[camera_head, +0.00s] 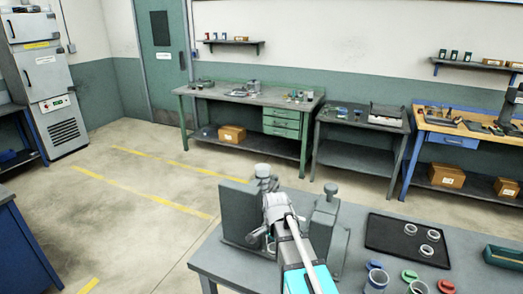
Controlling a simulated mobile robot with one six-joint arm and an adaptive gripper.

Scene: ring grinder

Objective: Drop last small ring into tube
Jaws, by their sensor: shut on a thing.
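My gripper (258,237) is at the grey machine on the near bench, left of my wrist. It is small and partly hidden by my own arm. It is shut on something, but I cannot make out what. Three pale rings (433,235) lie on a black tray (388,247) at the right. A bluish-grey open tube (377,279) stands in front of the tray. Another pale ring-shaped piece (418,287) is beside it at the bottom edge. I cannot tell whether anything is inside the tube.
The grey machine (240,205) stands behind and beside my arm. The bench between machine and tray is clear. Other workbenches line the back wall.

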